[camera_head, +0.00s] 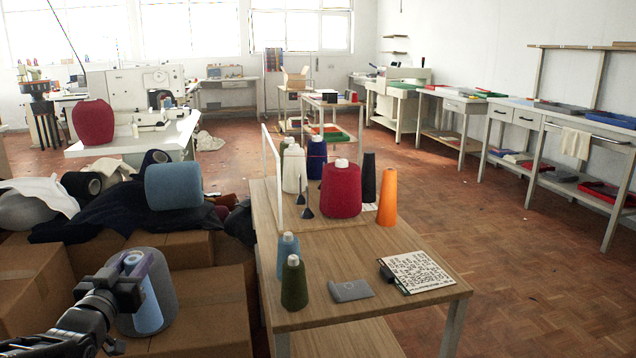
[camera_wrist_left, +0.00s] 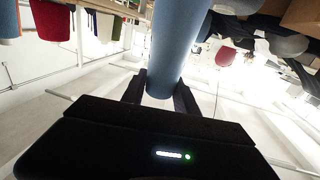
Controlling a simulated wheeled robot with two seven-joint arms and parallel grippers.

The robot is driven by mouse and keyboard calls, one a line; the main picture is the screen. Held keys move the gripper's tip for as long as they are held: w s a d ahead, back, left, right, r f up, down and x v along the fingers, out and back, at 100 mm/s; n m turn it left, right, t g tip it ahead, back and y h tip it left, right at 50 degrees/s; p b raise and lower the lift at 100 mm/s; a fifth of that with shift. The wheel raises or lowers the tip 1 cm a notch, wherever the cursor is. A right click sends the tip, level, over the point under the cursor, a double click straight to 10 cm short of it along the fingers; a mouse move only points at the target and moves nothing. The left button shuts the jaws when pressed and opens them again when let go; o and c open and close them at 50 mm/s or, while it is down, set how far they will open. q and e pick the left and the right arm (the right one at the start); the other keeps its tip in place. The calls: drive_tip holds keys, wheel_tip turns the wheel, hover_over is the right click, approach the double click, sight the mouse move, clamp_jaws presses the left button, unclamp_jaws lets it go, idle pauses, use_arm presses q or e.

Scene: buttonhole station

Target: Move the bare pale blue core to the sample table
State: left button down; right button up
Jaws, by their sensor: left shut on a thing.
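The bare pale blue core (camera_head: 147,307) is at the lower left in the head view, in front of a large grey-blue roll. My left gripper (camera_head: 128,285) is shut on it near its upper end. In the left wrist view the pale blue core (camera_wrist_left: 180,45) stands between the two dark fingers (camera_wrist_left: 160,92). A wooden table (camera_head: 395,308), which looks like the sample table, stands to the right of the core, across a gap. My right gripper is not in view.
A blue cone (camera_head: 287,258), a green cone (camera_head: 293,287), a grey card (camera_head: 350,291) and a printed sheet (camera_head: 418,271) lie or stand on the table's near half. Larger cones, including a red one (camera_head: 341,190), stand farther back. Cardboard boxes (camera_head: 205,318) fill the lower left.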

use_arm(q)
drive_tip(key=s+d+f+m+h, duration=0.15)
drive_tip(key=d+f+h, duration=0.3)
drive_tip(key=d, duration=0.65)
drive_tip(key=s+d+f+m+h, duration=0.1)
drive_tip(key=d+f+m+h, duration=0.3)
drive_tip(key=d, duration=0.8)
wheel_tip(320, 180, up, 13)
drive_tip(key=w+n+y+p, duration=0.1)
drive_tip(key=n+y+p, duration=0.3)
drive_tip(key=p, duration=2)
drive_tip(key=y, duration=0.2)
drive_tip(key=shift+w+a+f+y, duration=0.2)
drive_tip(key=shift+w+a+y, duration=0.05)
drive_tip(key=shift+w+y, duration=0.1)
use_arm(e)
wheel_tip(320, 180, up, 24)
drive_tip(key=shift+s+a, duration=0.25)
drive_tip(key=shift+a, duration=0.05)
use_arm(q)
drive_tip(key=shift+s+f, duration=0.1)
drive_tip(key=shift+f, duration=0.05)
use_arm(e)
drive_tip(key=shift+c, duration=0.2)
